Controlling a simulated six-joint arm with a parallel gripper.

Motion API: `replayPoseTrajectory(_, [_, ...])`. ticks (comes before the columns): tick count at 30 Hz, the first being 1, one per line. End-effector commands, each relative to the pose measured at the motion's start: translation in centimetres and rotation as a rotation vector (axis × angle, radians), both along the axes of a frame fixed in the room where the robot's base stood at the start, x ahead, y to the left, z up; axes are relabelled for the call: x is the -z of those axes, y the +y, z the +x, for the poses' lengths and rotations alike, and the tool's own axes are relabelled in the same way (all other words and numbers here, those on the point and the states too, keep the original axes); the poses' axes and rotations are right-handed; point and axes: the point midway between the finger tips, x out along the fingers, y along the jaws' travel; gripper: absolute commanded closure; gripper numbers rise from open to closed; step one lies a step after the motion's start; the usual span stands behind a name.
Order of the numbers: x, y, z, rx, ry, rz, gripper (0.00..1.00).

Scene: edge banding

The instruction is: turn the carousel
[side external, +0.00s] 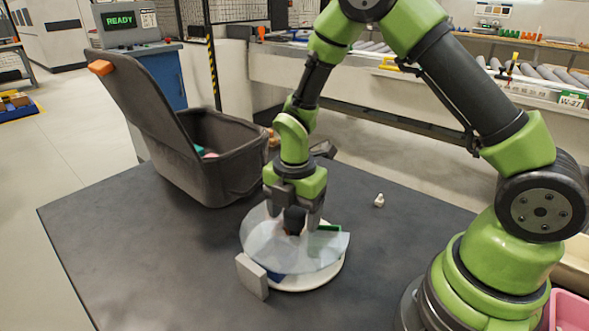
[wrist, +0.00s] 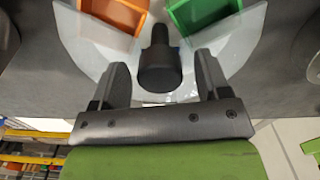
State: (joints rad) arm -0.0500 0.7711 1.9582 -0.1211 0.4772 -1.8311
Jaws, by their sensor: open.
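The carousel (side external: 322,271) is a round pale disc under a clear cover on the dark table. A black upright knob (side external: 294,219) stands on it, and it also shows in the wrist view (wrist: 160,62). In the wrist view an orange compartment (wrist: 118,14) lies left of the knob and a green one (wrist: 203,14) lies right of it. My gripper (side external: 294,222) points down over the carousel with its fingers apart on either side of the knob. In the wrist view a gap shows between each finger and the knob.
A grey block (side external: 252,276) stands upright at the carousel's front left edge. A dark open-lidded bin (side external: 212,160) stands behind left. A small white piece (side external: 379,200) lies to the right. The table (side external: 110,235) is clear at the front left.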

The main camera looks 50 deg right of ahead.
Motion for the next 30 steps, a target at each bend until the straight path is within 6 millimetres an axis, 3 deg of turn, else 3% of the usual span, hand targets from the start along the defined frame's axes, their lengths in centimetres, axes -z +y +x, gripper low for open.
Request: replayPoseTrajectory(30, [0.0, 0.0, 0.0, 1.494, 0.0, 0.0, 0.3])
